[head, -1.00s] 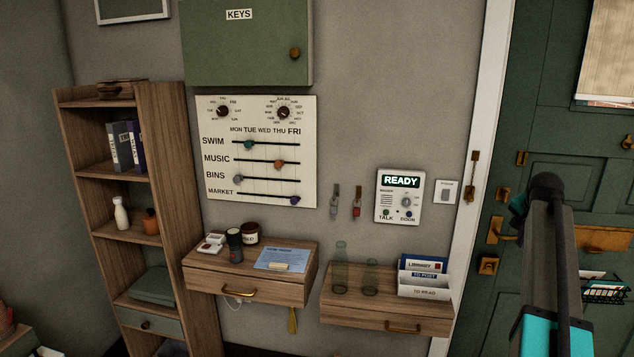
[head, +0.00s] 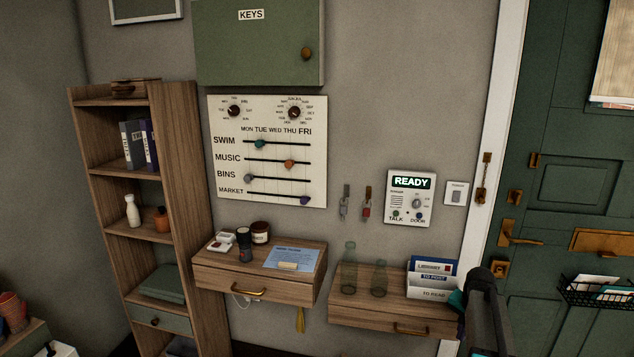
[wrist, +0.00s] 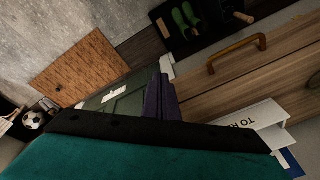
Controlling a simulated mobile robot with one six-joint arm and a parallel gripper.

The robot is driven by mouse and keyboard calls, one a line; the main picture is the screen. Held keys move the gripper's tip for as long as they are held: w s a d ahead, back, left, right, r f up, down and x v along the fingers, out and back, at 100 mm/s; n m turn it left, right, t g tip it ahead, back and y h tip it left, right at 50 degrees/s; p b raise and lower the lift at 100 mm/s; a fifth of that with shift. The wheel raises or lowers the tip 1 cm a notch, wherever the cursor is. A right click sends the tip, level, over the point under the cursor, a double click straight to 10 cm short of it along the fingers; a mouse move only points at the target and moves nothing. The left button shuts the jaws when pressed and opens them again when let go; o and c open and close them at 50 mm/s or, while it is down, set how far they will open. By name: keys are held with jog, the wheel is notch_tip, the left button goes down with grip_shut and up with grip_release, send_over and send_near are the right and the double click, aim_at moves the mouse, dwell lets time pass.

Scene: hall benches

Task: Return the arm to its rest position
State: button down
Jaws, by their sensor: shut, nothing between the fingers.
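My arm, teal and dark grey, shows at the bottom right of the head view (head: 484,315), in front of the door frame and beside the right drawer shelf. My gripper's dark fingers show near the middle of the wrist view (wrist: 162,99), beyond a black and teal part of my arm. They are together with nothing between them. The head view does not show the fingertips clearly.
The right drawer shelf (head: 370,318) holds bottles and a letter holder (head: 430,289), close to my arm. The left drawer shelf (head: 230,277), a bookcase (head: 186,280) and a green door (head: 560,130) stand around. The wall above the shelves carries panels.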

jog(key=s+a+f+n+g+y, duration=0.1)
jog(key=s+a+f+n+g, duration=0.15)
jog(key=s+a+f, duration=0.75)
jog(key=s+a+f+n+g, duration=0.1)
jog(key=s+a+f+n, duration=0.2)
jog(key=s+a+f, duration=0.7)
jog(key=s+a+f+n+g, duration=0.2)
jog(key=s+a+f, duration=0.2)
jog(key=s, duration=0.8)
jog(key=s+a+f+n+g, duration=0.2)
jog(key=s+f, duration=0.6)
jog(key=s, duration=0.4)
jog(key=shift+s+a+f+n+g, duration=0.2)
jog(key=shift+a+f+n+g, duration=0.2)
jog(key=shift+a, duration=0.7)
